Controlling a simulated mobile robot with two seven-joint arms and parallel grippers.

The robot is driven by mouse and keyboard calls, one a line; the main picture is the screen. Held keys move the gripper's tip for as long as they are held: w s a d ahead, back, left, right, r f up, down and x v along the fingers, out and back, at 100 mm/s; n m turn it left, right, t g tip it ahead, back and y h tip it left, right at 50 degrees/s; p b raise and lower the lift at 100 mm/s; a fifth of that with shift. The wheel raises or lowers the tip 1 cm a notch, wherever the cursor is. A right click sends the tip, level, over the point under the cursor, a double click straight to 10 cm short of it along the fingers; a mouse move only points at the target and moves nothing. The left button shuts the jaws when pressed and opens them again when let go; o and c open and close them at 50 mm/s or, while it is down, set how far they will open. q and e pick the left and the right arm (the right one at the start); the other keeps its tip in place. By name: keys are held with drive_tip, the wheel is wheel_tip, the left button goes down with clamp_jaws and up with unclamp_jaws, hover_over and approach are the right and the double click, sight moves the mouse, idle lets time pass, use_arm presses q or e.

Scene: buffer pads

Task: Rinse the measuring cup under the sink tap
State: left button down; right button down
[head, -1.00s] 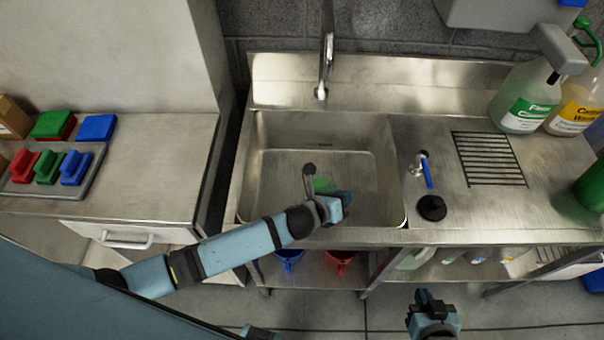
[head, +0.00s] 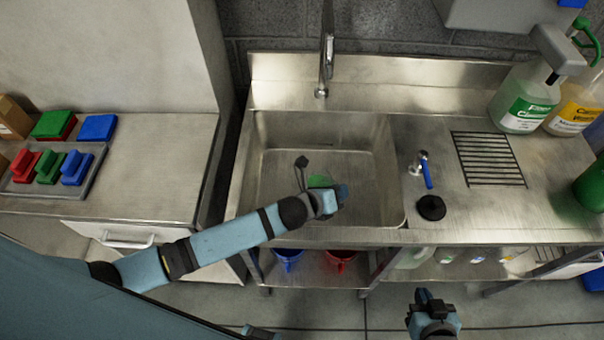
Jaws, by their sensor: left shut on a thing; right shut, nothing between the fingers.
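The sink basin (head: 262,175) is a steel tub in the middle of the head view. The tap (head: 323,72) stands at its back edge, its spout pointing down over the basin. My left gripper (head: 333,187) is inside the basin outline, toward its front. It is shut on a green thing (head: 320,181), probably the measuring cup. Most of it is hidden by my gripper, so its shape and tilt cannot be told. It is well in front of the spout. No water stream is visible. My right gripper (head: 431,301) is shut and empty in front of the counter.
A blue-handled valve (head: 425,170) and black plug (head: 431,208) are right of the basin. A drain grate (head: 490,159) and spray bottles (head: 524,100) stand further right. A tray of coloured pads (head: 88,180) is on the left counter. Blue (head: 288,258) and red (head: 340,259) containers sit below.

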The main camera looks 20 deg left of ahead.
sight(331, 181)
use_arm(q)
drive_tip(key=shift+w+a+r+n+g+h, duration=0.2)
drive_tip(key=shift+a+r+n+h, duration=0.15)
drive_tip(key=shift+r, duration=0.25)
drive_tip(key=shift+w+a+r+n+g+h, duration=0.15)
drive_tip(key=shift+a+r+n+h, duration=0.15)
drive_tip(key=shift+r+n, duration=0.2)
idle(0.6)
drive_tip(key=shift+w+a+r+n+h+b, duration=0.2)
drive_tip(key=shift+a+r+n+h+b, duration=0.3)
drive_tip(key=shift+r, duration=0.25)
idle(0.7)
drive_tip(key=shift+w+a+r+n+h, duration=0.3)
drive_tip(key=shift+a+r+n+h, duration=0.15)
drive_tip(key=shift+r+n, duration=0.15)
idle(0.8)
drive_tip(key=shift+w+a+r+n+h+b, duration=0.15)
drive_tip(key=shift+w+a+r+n+b, duration=0.15)
drive_tip(key=shift+a+b, duration=0.3)
drive_tip(key=shift+w+a+r+n+h+b, duration=0.2)
drive_tip(key=shift+w+a+n+b, duration=0.15)
drive_tip(key=shift+a+b, duration=0.15)
drive_tip(key=shift+w+a+r+n+h+b, duration=0.25)
drive_tip(key=shift+a+r+n+h+b, duration=0.15)
drive_tip(key=shift+a+n+b, duration=0.3)
idle(0.9)
